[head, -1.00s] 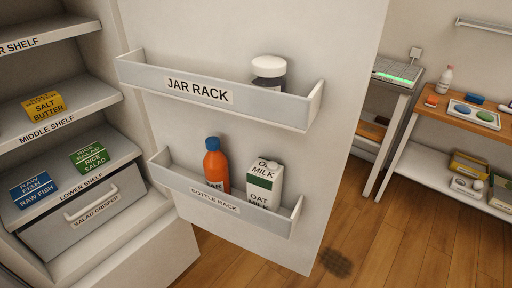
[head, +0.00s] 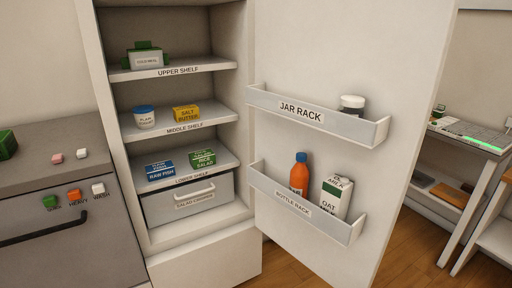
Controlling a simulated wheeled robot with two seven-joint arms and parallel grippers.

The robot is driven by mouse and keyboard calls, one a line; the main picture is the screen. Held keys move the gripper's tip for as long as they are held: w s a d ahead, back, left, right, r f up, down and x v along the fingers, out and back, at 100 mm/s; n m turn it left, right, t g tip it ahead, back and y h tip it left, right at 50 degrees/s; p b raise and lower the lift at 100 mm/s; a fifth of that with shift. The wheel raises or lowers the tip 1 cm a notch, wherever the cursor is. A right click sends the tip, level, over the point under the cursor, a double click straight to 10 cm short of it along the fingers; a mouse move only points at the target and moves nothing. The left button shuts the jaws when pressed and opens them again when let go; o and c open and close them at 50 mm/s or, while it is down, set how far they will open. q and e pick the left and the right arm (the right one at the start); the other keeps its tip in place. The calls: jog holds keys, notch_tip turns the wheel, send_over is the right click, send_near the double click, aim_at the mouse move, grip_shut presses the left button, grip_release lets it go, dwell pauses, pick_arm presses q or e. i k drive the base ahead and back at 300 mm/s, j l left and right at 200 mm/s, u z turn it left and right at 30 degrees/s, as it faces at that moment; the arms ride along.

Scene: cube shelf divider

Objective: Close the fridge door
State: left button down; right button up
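The fridge door (head: 335,65) stands wide open to the right of the fridge (head: 205,268), with its inner side facing me. Its jar rack (head: 265,103) holds a jar with a white lid (head: 352,105). Its bottle rack (head: 275,194) holds an orange bottle with a blue cap (head: 299,174) and an oat milk carton (head: 334,197). The fridge shelves hold a tub, a yellow butter box, a raw fish box, a rice salad box and a green-and-white container. The salad crisper drawer (head: 180,208) looks pushed in. Neither gripper shows in the head view.
A grey counter with an oven (head: 65,230) stands left of the fridge, with small blocks and knobs on it. A table with a keyboard-like device (head: 465,133) stands right, behind the door. Wooden floor (head: 415,245) is visible right of the door.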

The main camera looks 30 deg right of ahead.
aim_at(391, 54)
jog(key=l+u, duration=0.3)
jog(key=l, duration=0.35)
jog(key=l+u, duration=0.35)
jog(key=l, duration=0.3)
jog(key=k+l+u, duration=0.1)
jog(key=l+u, duration=0.2)
jog(key=l, duration=0.35)
jog(key=k+l, duration=0.1)
jog(key=l, duration=0.4)
jog(key=k+l, duration=0.1)
jog(key=l, duration=0.85)
jog(key=k+l, duration=0.15)
jog(key=l, duration=0.35)
jog(key=k+l, duration=0.1)
jog(key=l, duration=0.4)
jog(key=k+l+u, duration=0.25)
